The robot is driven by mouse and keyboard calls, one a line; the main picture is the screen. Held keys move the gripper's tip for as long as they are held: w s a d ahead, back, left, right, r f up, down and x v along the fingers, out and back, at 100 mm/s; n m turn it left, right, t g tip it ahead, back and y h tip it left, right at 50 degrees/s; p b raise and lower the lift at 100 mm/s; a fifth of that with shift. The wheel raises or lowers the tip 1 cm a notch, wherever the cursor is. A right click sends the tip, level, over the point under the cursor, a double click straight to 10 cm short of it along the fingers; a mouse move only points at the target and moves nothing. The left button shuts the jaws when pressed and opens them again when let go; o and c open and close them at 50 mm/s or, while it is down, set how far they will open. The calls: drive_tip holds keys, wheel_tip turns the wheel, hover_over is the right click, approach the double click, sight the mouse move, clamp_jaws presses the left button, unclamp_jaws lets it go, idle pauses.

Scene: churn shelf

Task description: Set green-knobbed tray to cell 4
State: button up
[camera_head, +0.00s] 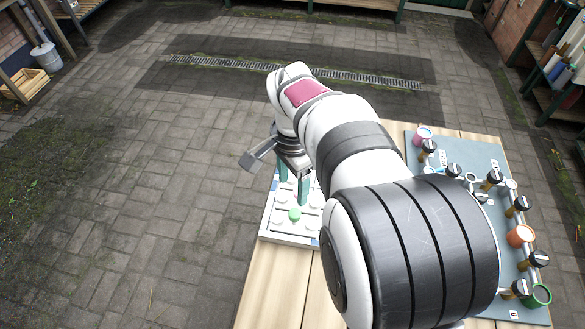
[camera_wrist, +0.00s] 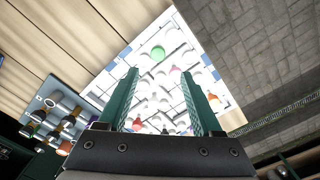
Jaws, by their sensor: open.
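The green knob (camera_head: 295,214) of the green-knobbed tray shows near the front of a white unit (camera_head: 288,239) on the wooden table. In the wrist view, the green knob (camera_wrist: 158,52) is beyond my fingertips, near the top edge of the unit. My gripper (camera_head: 293,182) is open over the unit, its green fingers apart, a little behind the green knob in the head view. In the wrist view, my gripper (camera_wrist: 158,85) has nothing clearly held between its fingers. The tray body is hard to make out, and cell numbers are not readable. My arm hides part of the unit.
Other knobs on the unit include a red one (camera_wrist: 176,68). Bare wood (camera_head: 280,285) lies in front.

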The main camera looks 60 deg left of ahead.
wheel_tip(320, 180, up, 5)
drive_tip(key=shift+r, duration=0.2)
idle(0.3)
drive_tip(key=w+d+r+m, duration=0.2)
drive_tip(key=w+d, duration=0.1)
drive_tip(key=d, duration=0.9)
drive_tip(key=w+d+r+m, duration=0.1)
drive_tip(key=w+d+r, duration=0.15)
drive_tip(key=d, duration=0.95)
drive_tip(key=s+d+f+m+y, duration=0.1)
drive_tip(key=s+d+f, duration=0.1)
drive_tip(key=s+d, duration=0.3)
drive_tip(key=s+d+f+m, duration=0.1)
drive_tip(key=s+d+f, duration=0.2)
drive_tip(key=d, duration=0.6)
drive_tip(key=shift+s+m+y, duration=0.3)
drive_tip(key=shift+s+y, duration=0.1)
drive_tip(key=shift+s, duration=0.6)
